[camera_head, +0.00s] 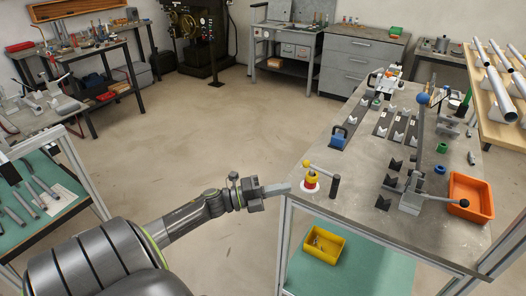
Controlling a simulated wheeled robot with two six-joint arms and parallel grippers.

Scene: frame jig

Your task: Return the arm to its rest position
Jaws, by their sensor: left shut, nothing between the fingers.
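My left arm comes in from the lower left. Its gripper (277,188) points right, at the left edge of the grey jig table (335,205). The gripper is shut, with nothing visible between its fingers. My right gripper is not in view.
A yellow bin (323,245) sits on the green lower shelf. Workbenches stand at left; the floor between is clear.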

